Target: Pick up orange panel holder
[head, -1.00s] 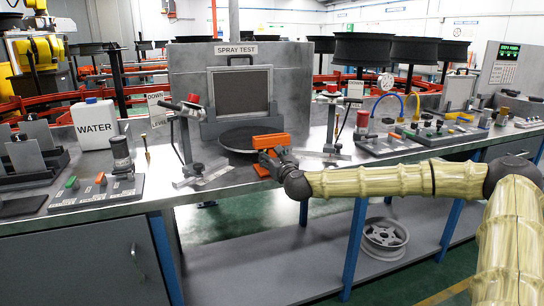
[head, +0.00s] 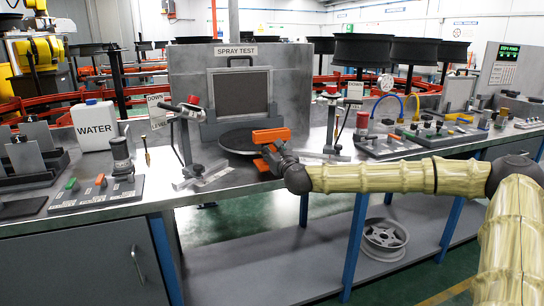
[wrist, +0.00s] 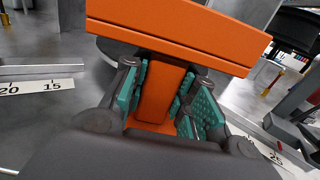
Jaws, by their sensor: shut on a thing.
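The orange panel holder (head: 271,135) is a T-shaped block at the front edge of the round dark turntable (head: 236,140), below the framed dark panel. In the wrist view the orange panel holder (wrist: 175,28) has a wide bar across the top and a narrower stem running back between the fingers. My gripper (head: 272,152) is shut on that stem; its teal padded fingers (wrist: 166,98) press in from both sides. The holder looks tilted in the head view. I cannot tell whether its underside touches the bench.
The framed panel (head: 240,95) stands upright behind the turntable. A white water container (head: 95,124) and switch boxes sit on the left; gauges and hoses sit on the right.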

